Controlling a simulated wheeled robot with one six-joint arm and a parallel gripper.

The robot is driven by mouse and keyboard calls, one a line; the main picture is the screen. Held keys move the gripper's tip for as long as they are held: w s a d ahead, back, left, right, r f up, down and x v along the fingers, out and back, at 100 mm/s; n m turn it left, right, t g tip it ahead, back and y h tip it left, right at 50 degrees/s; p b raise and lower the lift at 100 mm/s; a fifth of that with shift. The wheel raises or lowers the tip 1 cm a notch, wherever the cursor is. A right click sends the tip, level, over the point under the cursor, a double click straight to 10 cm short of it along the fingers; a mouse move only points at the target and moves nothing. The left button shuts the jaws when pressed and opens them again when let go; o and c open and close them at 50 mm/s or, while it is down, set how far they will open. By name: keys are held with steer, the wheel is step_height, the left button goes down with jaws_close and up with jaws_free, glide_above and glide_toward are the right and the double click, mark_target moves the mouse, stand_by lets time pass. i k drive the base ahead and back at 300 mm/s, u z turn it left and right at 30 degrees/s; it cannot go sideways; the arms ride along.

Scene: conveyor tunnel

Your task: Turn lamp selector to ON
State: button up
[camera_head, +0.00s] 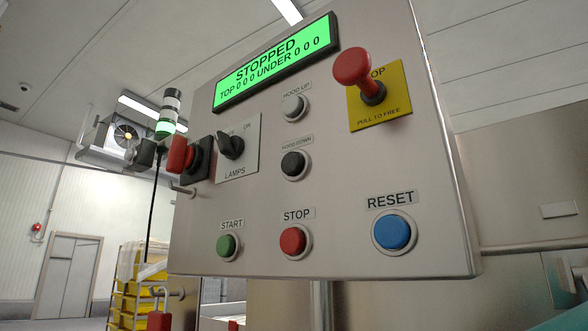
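The lamp selector (230,146) is a black rotary knob on a pale square plate (248,160) marked LAMPS, at the left of the steel control panel (345,225). The word ON stands at the plate's upper right. The knob's handle seems to lean to the upper left, away from ON; its raised grip hides part of the other label. My gripper is not in view, and nothing touches the selector.
A red rotary switch (178,156) juts out just left of the selector. HOOD UP (294,107) and HOOD DOWN (293,163) buttons sit to its right. A red mushroom stop (352,67) protrudes at upper right. START (228,245), STOP (293,240) and RESET (393,231) buttons line the bottom. The green display (275,63) reads STOPPED.

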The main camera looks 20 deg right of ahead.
mark_target(232, 147)
steer(key=u, duration=0.05)
steer(key=k, duration=1)
steer(key=u, duration=1.45)
steer(key=i, duration=1)
steer(key=z, duration=1.15)
